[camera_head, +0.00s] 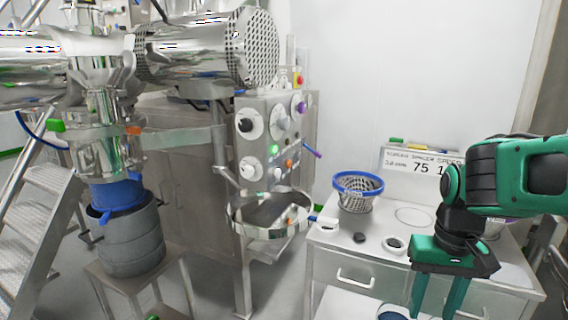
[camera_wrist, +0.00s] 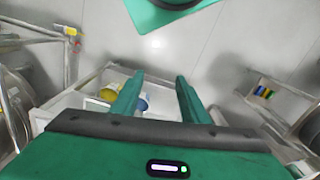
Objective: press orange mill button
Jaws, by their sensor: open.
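The control panel (camera_head: 262,130) is on the front of the steel machine in the head view, left of centre. It carries several round knobs and small buttons. A small orange button (camera_head: 289,163) sits on its lower right part, beside a lit green button (camera_head: 274,149). Nothing covers the orange button. My gripper (camera_head: 437,297) is at the lower right of the head view, over the front of the bench and well apart from the panel. Its two green fingers point down, open and empty. In the wrist view the fingers (camera_wrist: 158,84) are also apart; the panel cannot be made out there.
A steel bench (camera_head: 330,240) stands right of the panel, bearing a blue-rimmed basket (camera_head: 357,190) and small round items. A round steel pan (camera_head: 270,232) juts out below the panel. A grey drum (camera_head: 132,240) and steps (camera_head: 35,215) stand at left.

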